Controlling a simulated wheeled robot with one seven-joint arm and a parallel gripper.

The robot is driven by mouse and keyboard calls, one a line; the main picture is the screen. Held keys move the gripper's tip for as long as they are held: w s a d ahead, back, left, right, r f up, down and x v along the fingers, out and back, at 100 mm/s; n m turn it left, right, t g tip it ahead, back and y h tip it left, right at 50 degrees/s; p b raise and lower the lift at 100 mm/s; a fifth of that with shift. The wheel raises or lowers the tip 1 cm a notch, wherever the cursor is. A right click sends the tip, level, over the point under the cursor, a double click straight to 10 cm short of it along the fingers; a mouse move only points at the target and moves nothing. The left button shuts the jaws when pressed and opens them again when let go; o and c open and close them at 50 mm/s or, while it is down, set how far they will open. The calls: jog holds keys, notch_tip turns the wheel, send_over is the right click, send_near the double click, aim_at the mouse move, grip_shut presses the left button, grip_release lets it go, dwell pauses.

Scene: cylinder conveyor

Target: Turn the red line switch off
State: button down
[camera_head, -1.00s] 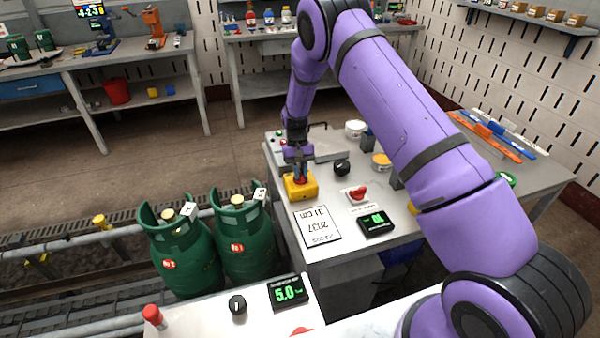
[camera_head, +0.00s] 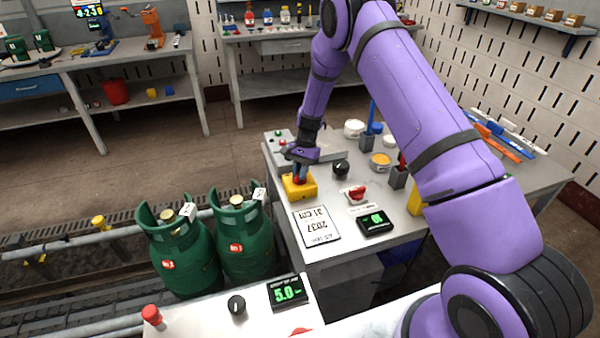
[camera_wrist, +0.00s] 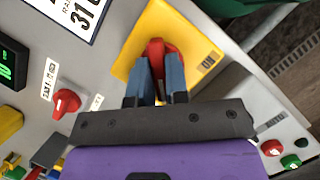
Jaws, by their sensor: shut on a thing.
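The red line switch is a red rotary handle (camera_wrist: 155,47) on a yellow housing (camera_wrist: 133,50), with a small dark-lettered label beside it. In the head view the yellow housing (camera_head: 308,188) sits near the left edge of the grey control table. My gripper (camera_wrist: 157,68) is shut on the red handle, with a blue-grey finger on each side. In the head view my gripper (camera_head: 300,172) hides most of the handle, and it looks tilted. I cannot tell the switch's exact setting.
A second red knob (camera_head: 357,193), a black knob (camera_head: 341,167), a green-lit display (camera_head: 376,222) and a white sign (camera_head: 316,226) are nearby on the table. Green gas cylinders (camera_head: 243,237) stand on the conveyor at left. Red and green buttons (camera_wrist: 272,147) lie close to the gripper.

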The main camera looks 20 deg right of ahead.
dwell(0.4)
jog(key=c, duration=1.1)
grip_release()
jog(key=shift+r, duration=0.1)
jog(key=v, duration=1)
jog(key=shift+d+r, duration=0.1)
jog(key=shift+r, duration=0.2)
